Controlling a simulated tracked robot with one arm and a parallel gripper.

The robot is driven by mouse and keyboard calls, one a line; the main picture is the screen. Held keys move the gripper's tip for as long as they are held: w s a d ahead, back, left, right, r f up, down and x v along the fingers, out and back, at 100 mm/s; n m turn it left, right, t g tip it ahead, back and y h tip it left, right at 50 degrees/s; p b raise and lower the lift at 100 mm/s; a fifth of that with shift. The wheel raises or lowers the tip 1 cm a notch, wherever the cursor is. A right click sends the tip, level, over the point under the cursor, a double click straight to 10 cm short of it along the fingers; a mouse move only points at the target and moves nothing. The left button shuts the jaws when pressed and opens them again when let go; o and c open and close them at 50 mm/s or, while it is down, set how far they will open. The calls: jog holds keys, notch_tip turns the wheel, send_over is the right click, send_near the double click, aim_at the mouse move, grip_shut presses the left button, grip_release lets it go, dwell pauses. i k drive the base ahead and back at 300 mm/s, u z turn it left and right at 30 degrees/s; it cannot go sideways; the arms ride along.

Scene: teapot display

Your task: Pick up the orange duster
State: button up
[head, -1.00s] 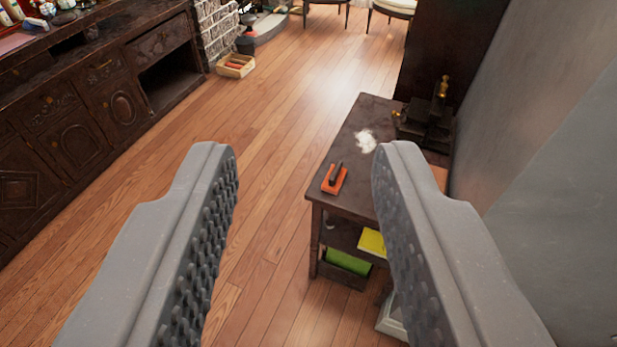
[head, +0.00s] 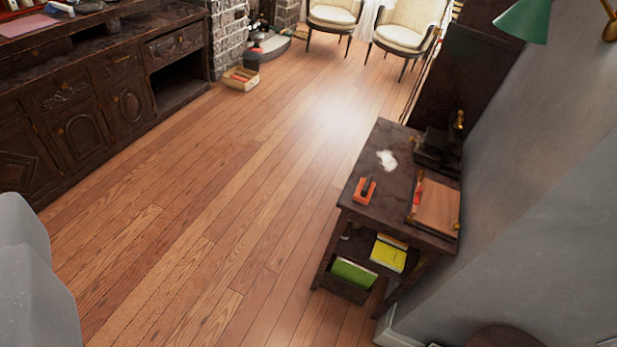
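The orange duster (head: 365,190) is a small flat orange block with a dark handle on top. It lies on the front left part of a dark wooden side table (head: 384,214), right of the middle of the head view. Only one grey piece of my gripper (head: 30,280) shows, at the lower left edge of the picture. Its other finger is out of view. It is well away from the duster and does not touch it.
The table also bears a white powdery patch (head: 387,160), a dark device with brass parts (head: 437,150) and a wooden board (head: 437,205). A green lamp (head: 525,20) hangs above right. A dark cabinet (head: 90,110) stands left. The wooden floor between is clear.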

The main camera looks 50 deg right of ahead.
aim_at(364, 193)
jog(key=u, duration=0.65)
jog(key=i, duration=1.5)
jog(key=z, duration=3.35)
jog(key=i, duration=1)
jog(key=u, duration=0.05)
